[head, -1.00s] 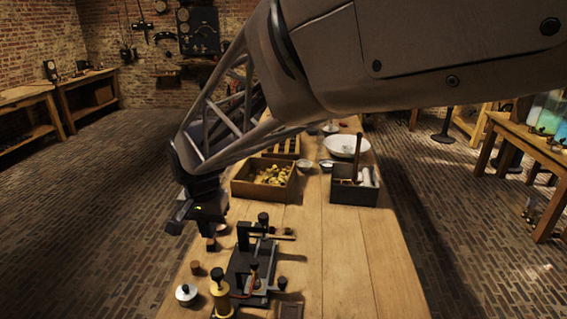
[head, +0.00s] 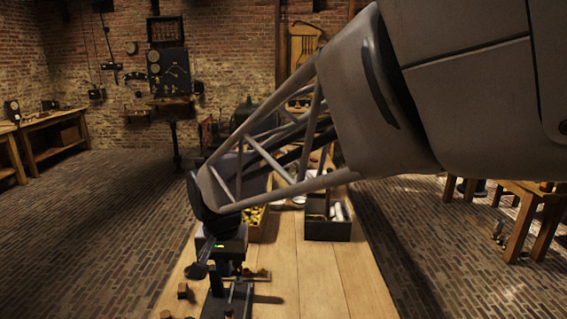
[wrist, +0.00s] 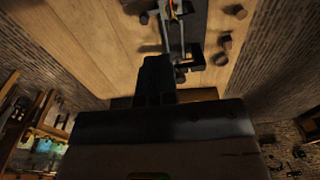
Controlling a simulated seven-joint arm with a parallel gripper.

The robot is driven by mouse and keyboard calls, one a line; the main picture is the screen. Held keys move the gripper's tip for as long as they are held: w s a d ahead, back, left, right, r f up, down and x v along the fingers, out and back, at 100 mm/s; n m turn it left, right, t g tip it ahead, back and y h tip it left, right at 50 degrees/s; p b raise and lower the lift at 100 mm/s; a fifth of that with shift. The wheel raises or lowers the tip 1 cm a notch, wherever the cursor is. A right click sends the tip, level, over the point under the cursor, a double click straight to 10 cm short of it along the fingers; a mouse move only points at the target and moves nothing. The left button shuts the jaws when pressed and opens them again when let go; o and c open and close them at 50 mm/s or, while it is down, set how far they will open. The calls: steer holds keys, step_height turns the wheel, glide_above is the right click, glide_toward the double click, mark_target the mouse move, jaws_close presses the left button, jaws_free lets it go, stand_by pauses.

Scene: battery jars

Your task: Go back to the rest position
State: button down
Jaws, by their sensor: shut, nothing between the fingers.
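My gripper (head: 200,264) hangs over the left side of the workbench (head: 315,275), above the black apparatus (head: 236,298). In the wrist view my gripper (wrist: 155,70) shows as a dark shape, its fingers together and empty. The apparatus, with its pale rods, also shows in the wrist view (wrist: 193,25) beyond the fingers. My gripper hides part of the apparatus in the head view, and the apparatus's near end is cut off by the lower edge.
A dark box (head: 328,230) holding tools and a box of yellowish pieces (head: 255,224) stand farther along the bench. Small brown blocks (head: 183,291) lie near its left edge. Side tables (head: 525,205) stand to the right.

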steer(key=s+d+r+t, duration=0.1)
steer(key=s+d, duration=0.2)
steer(key=d, duration=0.6)
steer(key=s+d+r, duration=0.2)
steer(key=s+d, duration=0.1)
steer(key=d, duration=0.7)
steer(key=s+d+f+t, duration=0.1)
steer(key=s+d+f, duration=0.1)
steer(key=s+d, duration=0.9)
steer(key=shift+d+h, duration=0.3)
steer(key=shift+d, duration=0.05)
steer(key=shift+w, duration=0.1)
